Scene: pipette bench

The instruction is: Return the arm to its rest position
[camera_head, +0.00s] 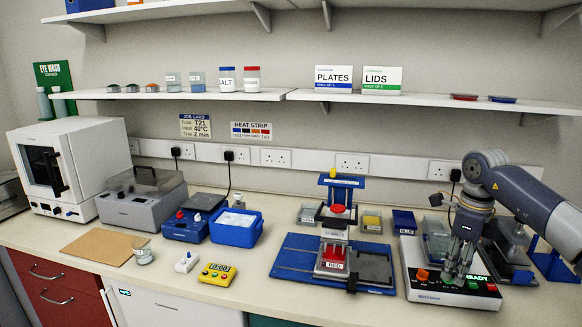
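My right arm (528,201) comes in from the right. Its wrist bends down so that the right gripper (459,268) points at the white-topped bench device (422,288) with the red and green buttons. The fingers are over the device's top or touching it; I cannot tell which. The fingers overlap in this view, so I cannot tell whether they are open or shut, and nothing held between them can be made out. My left gripper is not in view.
Close around the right gripper stand a dark device (513,268) and a grey container (437,246). A blue press-like stand (300,262) is to the left. Bare counter (345,309) lies in front.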

